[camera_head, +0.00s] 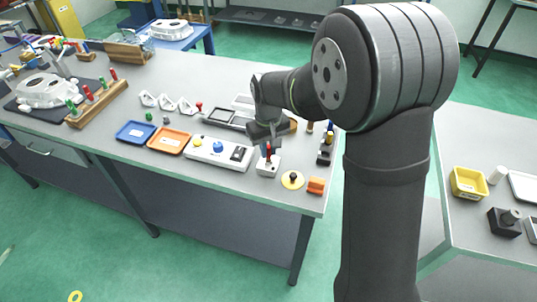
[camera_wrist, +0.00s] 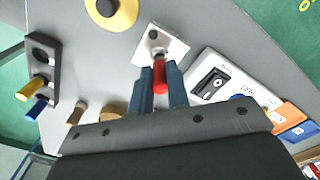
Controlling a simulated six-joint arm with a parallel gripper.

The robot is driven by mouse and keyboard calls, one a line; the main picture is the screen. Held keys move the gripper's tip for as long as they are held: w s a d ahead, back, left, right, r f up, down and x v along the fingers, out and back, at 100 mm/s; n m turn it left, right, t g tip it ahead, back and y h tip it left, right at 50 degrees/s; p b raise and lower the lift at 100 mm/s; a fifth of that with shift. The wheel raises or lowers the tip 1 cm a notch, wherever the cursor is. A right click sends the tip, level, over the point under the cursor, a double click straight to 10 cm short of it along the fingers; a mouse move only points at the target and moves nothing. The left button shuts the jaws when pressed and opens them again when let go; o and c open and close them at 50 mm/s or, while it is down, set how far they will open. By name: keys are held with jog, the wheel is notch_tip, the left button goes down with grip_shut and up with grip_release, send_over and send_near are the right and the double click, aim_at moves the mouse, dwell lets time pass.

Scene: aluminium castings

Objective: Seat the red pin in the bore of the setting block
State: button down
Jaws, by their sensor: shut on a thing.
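The red pin (camera_wrist: 160,76) is between the two fingers of my gripper (camera_wrist: 161,84), which is shut on it. In the wrist view its far end points at the light setting block (camera_wrist: 172,43), close to a dark hole in its top. In the head view, the red pin (camera_head: 268,149) stands roughly upright below my gripper (camera_head: 267,141), over the setting block (camera_head: 266,168). I cannot tell whether the pin's tip is in the bore or just above it. The fingers hide the upper part of the pin.
A white switch panel (camera_head: 218,151) stands left of the block. A dark holder (camera_head: 326,150) with pegs stands behind right.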

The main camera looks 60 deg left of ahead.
aim_at(268, 161)
jog(key=shift+f, duration=1.45)
jog(key=c, duration=1.4)
grip_release()
jog(key=shift+f, duration=0.15)
notch_tip(268, 161, up, 12)
jog(key=shift+r, duration=0.2)
jog(key=shift+f, duration=0.1)
